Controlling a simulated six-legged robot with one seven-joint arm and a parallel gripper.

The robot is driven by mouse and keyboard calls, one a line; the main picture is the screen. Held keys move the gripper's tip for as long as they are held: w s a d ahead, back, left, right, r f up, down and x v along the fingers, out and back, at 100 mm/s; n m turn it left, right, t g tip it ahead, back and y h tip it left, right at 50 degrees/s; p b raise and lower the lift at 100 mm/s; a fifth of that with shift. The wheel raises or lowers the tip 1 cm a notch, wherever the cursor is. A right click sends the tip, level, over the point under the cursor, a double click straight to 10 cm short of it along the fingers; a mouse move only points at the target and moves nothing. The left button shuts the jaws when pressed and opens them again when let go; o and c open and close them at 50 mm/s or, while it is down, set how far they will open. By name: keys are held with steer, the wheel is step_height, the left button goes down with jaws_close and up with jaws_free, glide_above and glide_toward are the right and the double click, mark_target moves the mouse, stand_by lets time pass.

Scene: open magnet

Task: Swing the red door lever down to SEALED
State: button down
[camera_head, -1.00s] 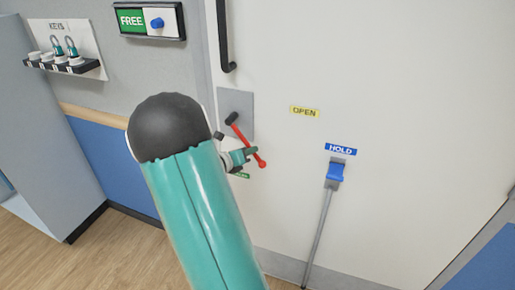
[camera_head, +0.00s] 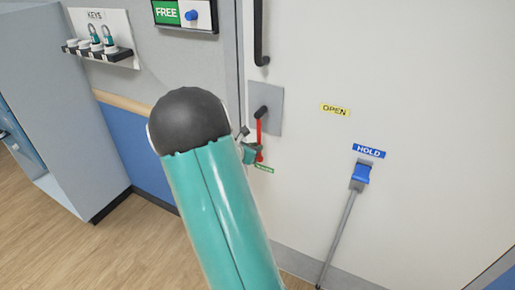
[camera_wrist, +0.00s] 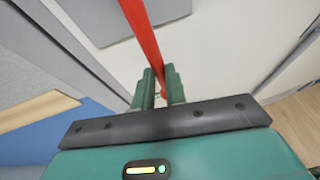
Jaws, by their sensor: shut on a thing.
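The red door lever (camera_head: 259,137) hangs nearly straight down from a dark pivot on a grey plate (camera_head: 277,112) on the white door. My gripper (camera_head: 250,153) is at the lever's lower end, partly hidden behind my teal arm. In the wrist view, the red lever (camera_wrist: 141,32) runs down between the two fingers of my gripper (camera_wrist: 158,88), which are shut on it. A small green label (camera_head: 264,169) sits just below the lever's end; its text is too small to read. A yellow OPEN label (camera_head: 335,109) is to the right.
A blue HOLD latch (camera_head: 360,173) with a grey rod stands right of the lever. A black door handle (camera_head: 260,35) is above. A key rack (camera_head: 100,48) and a FREE sign (camera_head: 166,12) are on the wall at left. The floor at lower left is clear.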

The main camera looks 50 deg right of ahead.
steer(key=shift+a+f, duration=0.1)
steer(key=shift+a, duration=0.05)
steer(key=c, duration=1.5)
jaws_free()
steer(key=shift+o, duration=0.2)
steer(key=v, duration=1.3)
steer(key=shift+a+r, duration=0.2)
steer(key=shift+a, duration=0.1)
steer(key=s+a+r+m+t+y, duration=0.2)
steer(key=a+m, duration=0.4)
steer(key=a, duration=0.5)
steer(key=s+a+r+m+t+y, duration=0.1)
steer(key=s+a+r+m+y, duration=0.3)
steer(key=a, duration=0.7)
steer(key=s+a+r+m+t+y, duration=0.2)
steer(key=s+a+m+y, duration=0.4)
steer(key=a, duration=0.6)
steer(key=shift+s+r+m+t+y, duration=0.3)
steer(key=shift+r+m+y, duration=0.45)
steer(key=shift+m, duration=0.15)
